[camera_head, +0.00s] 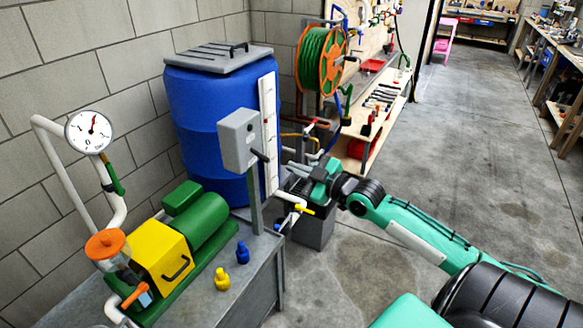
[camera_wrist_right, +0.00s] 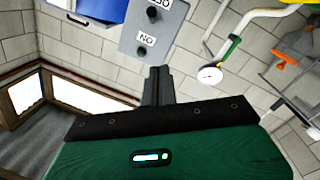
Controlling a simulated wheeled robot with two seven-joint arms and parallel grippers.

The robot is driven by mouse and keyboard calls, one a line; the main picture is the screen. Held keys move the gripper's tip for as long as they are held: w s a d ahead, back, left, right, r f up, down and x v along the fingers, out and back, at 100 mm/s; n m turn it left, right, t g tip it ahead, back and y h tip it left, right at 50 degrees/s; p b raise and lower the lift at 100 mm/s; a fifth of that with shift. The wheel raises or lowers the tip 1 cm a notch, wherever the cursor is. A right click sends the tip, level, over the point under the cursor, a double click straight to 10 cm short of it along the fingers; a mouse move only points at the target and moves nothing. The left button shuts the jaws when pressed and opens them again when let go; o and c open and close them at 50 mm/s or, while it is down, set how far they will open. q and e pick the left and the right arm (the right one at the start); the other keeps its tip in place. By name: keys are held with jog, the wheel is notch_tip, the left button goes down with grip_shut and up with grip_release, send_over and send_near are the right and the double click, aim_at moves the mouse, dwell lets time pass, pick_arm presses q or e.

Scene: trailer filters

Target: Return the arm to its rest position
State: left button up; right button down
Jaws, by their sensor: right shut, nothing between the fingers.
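My right arm (camera_head: 420,232) reaches in from the lower right, stretched toward the blue barrel. My right gripper (camera_head: 293,178) is at its end, pointing left, just right of the grey switch box (camera_head: 236,140) and its post. In the right wrist view the right gripper's dark fingers (camera_wrist_right: 156,84) are together with nothing between them. My left gripper is not in view.
A metal bench (camera_head: 262,262) carries a yellow and green pump (camera_head: 165,255) and small yellow and blue pieces. The blue barrel (camera_head: 215,115), a yellow-handled valve (camera_head: 304,209) and a hose reel (camera_head: 321,58) are near the gripper. Open floor (camera_head: 480,150) lies to the right.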

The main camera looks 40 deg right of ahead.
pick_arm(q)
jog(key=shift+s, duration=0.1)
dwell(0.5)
